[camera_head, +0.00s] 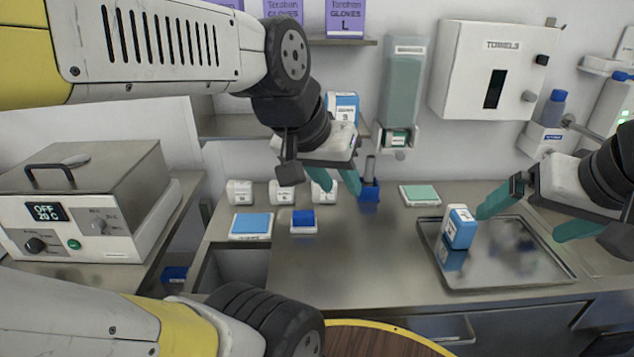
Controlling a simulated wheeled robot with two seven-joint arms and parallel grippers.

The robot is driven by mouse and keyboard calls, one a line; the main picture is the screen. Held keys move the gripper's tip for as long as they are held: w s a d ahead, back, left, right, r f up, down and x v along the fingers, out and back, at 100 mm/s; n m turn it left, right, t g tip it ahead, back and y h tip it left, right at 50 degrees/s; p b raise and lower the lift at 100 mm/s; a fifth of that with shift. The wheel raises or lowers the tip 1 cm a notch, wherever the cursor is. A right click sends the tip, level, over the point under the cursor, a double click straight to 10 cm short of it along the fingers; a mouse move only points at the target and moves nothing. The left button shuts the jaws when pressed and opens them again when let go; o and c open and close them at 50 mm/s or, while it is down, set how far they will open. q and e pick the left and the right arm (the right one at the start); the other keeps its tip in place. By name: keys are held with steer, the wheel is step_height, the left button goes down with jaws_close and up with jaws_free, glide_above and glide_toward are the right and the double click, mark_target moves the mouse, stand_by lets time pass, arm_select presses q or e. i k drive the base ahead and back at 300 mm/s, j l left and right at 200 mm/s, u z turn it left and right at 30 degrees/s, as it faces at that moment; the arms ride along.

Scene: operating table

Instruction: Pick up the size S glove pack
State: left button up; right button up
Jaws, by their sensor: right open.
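Purple glove boxes stand on the top shelf; the one marked L (345,18) is readable, the others are cut off by the frame or partly covered by my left arm. A blue-and-white pack (459,228) stands upright on the metal tray (508,280); its small label is unclear. Another blue-and-white pack (343,103) is on the lower shelf, partly behind my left gripper. My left gripper (333,181) has its teal fingers apart and empty, above the back of the counter. My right gripper (536,215) is open over the tray, one finger just right of the pack.
White jars (240,192) and small blue-topped packs (250,224) sit on the counter. A heater box (85,205) is at left. A towel dispenser (492,70) and a soap dispenser (403,85) hang on the wall. The mid-counter is clear.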

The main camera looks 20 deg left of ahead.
mark_target(279, 195)
steer(key=k+j+u, duration=0.25)
steer(key=j, duration=0.15)
steer(key=j+u, duration=0.25)
steer(key=j, duration=0.2)
steer(key=j+u, duration=0.25)
steer(key=j, duration=0.2)
